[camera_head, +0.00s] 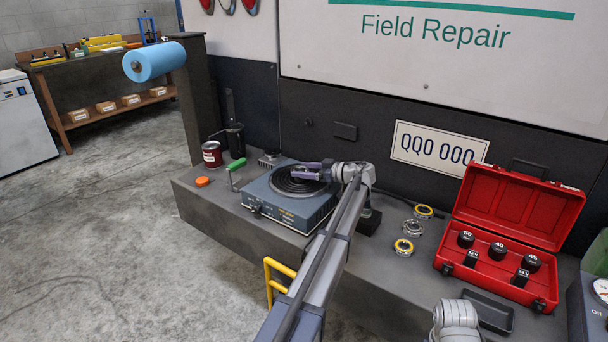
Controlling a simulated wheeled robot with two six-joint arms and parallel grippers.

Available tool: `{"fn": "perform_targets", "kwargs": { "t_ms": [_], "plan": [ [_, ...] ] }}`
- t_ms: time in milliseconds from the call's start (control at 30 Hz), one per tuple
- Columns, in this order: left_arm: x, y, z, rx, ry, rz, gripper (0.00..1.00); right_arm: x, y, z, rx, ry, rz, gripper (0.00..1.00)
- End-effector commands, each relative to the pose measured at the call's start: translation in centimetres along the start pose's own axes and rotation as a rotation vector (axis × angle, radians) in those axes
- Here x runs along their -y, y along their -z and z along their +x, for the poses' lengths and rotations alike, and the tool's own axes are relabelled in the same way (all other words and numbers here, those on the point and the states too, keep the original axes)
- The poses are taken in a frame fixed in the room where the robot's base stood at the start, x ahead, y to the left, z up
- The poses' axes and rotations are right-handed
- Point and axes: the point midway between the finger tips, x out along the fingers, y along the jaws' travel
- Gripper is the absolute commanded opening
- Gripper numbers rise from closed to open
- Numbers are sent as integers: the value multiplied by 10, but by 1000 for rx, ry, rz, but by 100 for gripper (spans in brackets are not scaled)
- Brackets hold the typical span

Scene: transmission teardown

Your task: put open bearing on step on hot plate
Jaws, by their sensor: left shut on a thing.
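My left gripper (301,172) has purple fingers and is low over the hot plate (300,207), a blue-grey box with a dark round ringed top. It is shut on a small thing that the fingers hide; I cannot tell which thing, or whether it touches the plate. On the grey step (385,270) to the right lie a silver ring-shaped bearing (412,228) and two bearings with yellow rings, one behind it (423,212) and one in front (403,247). I cannot tell for sure which bearing is the open one. My right arm shows at the bottom edge, its gripper out of view.
An open red case (515,215) with black weights stands right of the bearings, a dark tray (488,312) before it. A green-handled tool (236,166), an orange cap (202,181) and a red can (212,154) are left of the hot plate. A yellow handle (270,280) is in front.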

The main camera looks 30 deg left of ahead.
Motion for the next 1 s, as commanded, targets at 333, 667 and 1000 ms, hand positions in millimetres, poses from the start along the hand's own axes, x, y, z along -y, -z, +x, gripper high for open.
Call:
{"fn": "perform_targets", "kwargs": {
  "t_ms": [333, 667, 1000],
  "plan": [
    [0, -2, 0, 0, 0, 0, 89, 0, 0, 2, 0, -1, 0, 50],
    [0, -2, 0, 0, 0, 0, 100, 0, 0, 2, 0, 0, 0, 50],
    [0, 2, -24, 0, -2, 1, 100, 0, 0, -7, 0, 1, 0, 50]
  ]
}}
